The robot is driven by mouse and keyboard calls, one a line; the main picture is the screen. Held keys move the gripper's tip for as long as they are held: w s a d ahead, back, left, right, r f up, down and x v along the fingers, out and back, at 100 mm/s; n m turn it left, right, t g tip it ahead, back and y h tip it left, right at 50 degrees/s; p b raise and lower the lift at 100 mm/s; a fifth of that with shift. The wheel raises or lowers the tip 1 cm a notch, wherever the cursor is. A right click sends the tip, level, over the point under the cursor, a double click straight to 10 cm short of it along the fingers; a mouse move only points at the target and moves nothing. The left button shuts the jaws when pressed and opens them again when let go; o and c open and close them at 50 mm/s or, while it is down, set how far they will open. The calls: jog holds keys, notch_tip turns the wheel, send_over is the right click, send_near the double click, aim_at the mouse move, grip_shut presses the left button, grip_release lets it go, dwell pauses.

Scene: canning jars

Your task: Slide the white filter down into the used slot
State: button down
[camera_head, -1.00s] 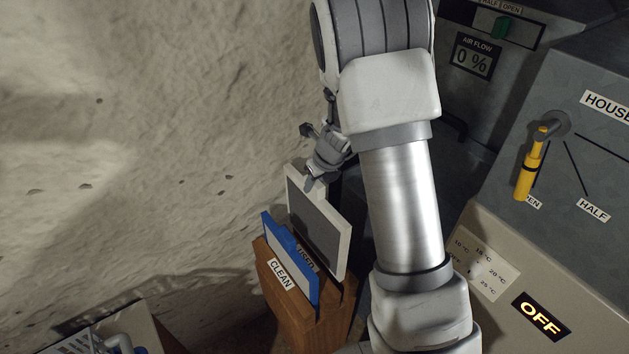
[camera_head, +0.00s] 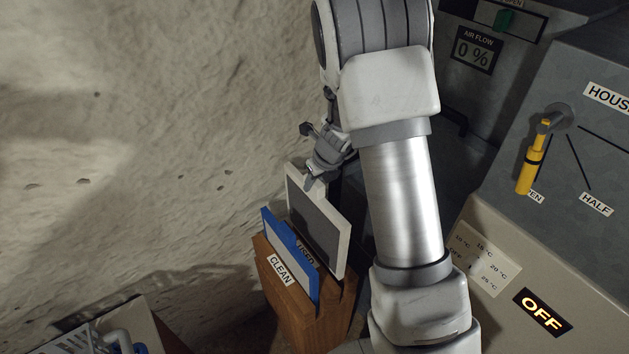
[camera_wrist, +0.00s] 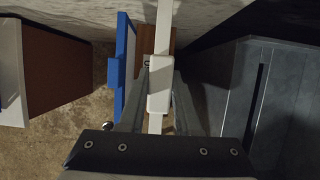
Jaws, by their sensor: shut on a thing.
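The white filter (camera_head: 318,226), a white frame around a dark grey panel, stands tilted above the wooden rack (camera_head: 288,308). My gripper (camera_head: 318,183) is shut on its top edge. In the wrist view the filter (camera_wrist: 163,30) is a white strip seen edge-on, with its tab between the fingers of my gripper (camera_wrist: 160,92). The blue filter (camera_head: 289,256) stands in the rack's front slot, by the CLEAN label. The USED label (camera_head: 306,254) is partly hidden behind the blue filter. The filter's lower edge is at the rack behind the blue filter; how deep it sits is unclear.
A rough pale wall (camera_head: 120,150) rises on the left and behind. A grey cabinet with a yellow lever (camera_head: 531,165) and an OFF display (camera_head: 542,312) stands on the right.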

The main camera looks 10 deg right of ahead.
jog(key=b, duration=0.4)
send_over(315, 215)
jog(key=w, duration=0.2)
jog(key=shift+d+f, duration=0.15)
jog(key=shift+f, duration=2.5)
jog(key=shift+f+b, duration=1.95)
jog(key=shift+f, duration=0.55)
jog(key=shift+f+b, duration=1.25)
jog(key=shift+f, duration=0.3)
jog(key=c, duration=0.5)
grip_release()
jog(key=shift+r, duration=0.1)
jog(key=p+v, duration=0.7)
jog(key=v, duration=1)
jog(key=shift+s+r, duration=0.1)
jog(key=shift+r, duration=0.1)
